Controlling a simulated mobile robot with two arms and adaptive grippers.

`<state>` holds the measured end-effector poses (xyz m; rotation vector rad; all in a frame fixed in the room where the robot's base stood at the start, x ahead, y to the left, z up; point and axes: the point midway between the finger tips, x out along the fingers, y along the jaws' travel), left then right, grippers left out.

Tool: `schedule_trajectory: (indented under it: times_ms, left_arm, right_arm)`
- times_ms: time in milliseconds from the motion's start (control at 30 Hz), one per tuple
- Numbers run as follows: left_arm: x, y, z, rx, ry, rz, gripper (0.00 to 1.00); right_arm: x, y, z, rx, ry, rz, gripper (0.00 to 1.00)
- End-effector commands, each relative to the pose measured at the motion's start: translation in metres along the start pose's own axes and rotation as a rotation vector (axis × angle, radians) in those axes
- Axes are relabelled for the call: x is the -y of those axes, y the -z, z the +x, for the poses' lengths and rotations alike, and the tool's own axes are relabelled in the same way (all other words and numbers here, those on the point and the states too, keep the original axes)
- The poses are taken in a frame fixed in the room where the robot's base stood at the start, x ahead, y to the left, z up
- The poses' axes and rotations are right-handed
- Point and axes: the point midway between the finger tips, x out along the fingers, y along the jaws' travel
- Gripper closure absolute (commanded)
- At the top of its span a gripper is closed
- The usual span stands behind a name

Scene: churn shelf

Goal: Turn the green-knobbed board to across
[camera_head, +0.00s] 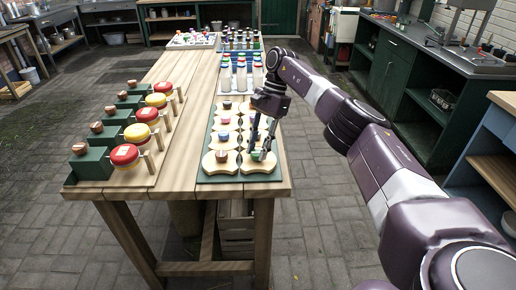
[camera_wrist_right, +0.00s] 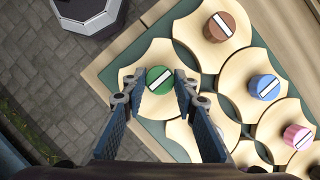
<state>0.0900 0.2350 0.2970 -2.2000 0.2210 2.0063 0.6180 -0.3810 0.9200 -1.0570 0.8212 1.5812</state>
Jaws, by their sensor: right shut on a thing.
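The green-knobbed board is a pale wooden plate with curved edges (camera_wrist_right: 150,55), and its green knob (camera_wrist_right: 160,79) carries a white bar. In the right wrist view the bar slants up to the right. In the head view the board (camera_head: 262,169) sits at the near right corner of a dark green tray (camera_head: 203,178). My right gripper (camera_wrist_right: 159,84) points down with one finger on each side of the green knob, shut on it. In the head view the gripper (camera_head: 262,148) partly hides the knob. My left gripper is out of view.
Boards with brown (camera_wrist_right: 219,27), blue (camera_wrist_right: 264,87) and pink (camera_wrist_right: 298,137) knobs lie close around it. A rack of red and yellow discs (camera_head: 125,156) stands on the table's left. White bottles (camera_head: 241,75) stand behind the tray. The table's right edge is close.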

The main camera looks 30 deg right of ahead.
Motion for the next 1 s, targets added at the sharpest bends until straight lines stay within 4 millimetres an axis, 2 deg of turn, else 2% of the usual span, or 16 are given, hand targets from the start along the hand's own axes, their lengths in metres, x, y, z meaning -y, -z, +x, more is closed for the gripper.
schedule_trajectory:
  times_ms: [167,200,367,633,733,1000]
  left_arm:
    - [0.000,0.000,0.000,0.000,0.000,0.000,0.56]
    - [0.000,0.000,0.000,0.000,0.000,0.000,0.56]
    - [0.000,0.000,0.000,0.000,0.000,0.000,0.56]
    - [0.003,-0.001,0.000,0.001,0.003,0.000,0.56]
    - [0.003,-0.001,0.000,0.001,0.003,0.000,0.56]
    - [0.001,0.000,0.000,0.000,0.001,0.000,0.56]
  right_arm:
    - [0.000,0.000,0.000,-0.001,0.001,-0.002,0.98]
    - [0.000,0.000,0.000,-0.001,0.001,-0.002,0.72]
    - [0.000,0.000,0.000,-0.001,0.001,-0.001,0.56]
    - [0.000,0.000,-0.001,0.000,0.001,-0.001,0.56]
    - [0.001,-0.003,-0.007,0.000,0.002,-0.001,0.56]
    - [0.001,-0.022,-0.053,-0.001,0.004,-0.002,0.56]
